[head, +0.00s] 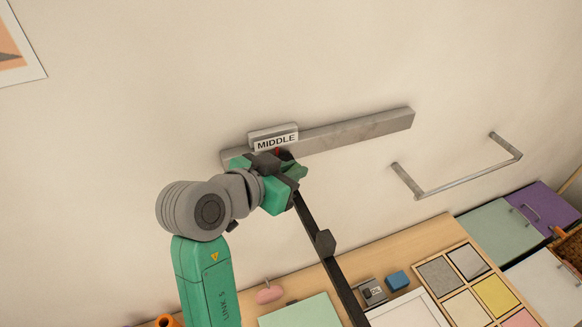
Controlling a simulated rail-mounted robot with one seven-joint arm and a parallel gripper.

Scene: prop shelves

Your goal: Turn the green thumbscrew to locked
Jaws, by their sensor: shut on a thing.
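My gripper (285,168) is at the grey wall bar (355,131), just below a white label reading MIDDLE (277,141). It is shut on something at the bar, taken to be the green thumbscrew. The jaws and the wrist hide the thumbscrew, so its turn angle cannot be read. A small red spot (277,152) shows between the label and the gripper. My wrist comes in from the lower left.
A black bar (312,220) with a block on it slants down right from beside the gripper. A metal wall handle (460,177) is at right. Below, a wooden shelf (385,255) holds a tile tray (440,275), a blue block (397,280) and a pink object (269,293).

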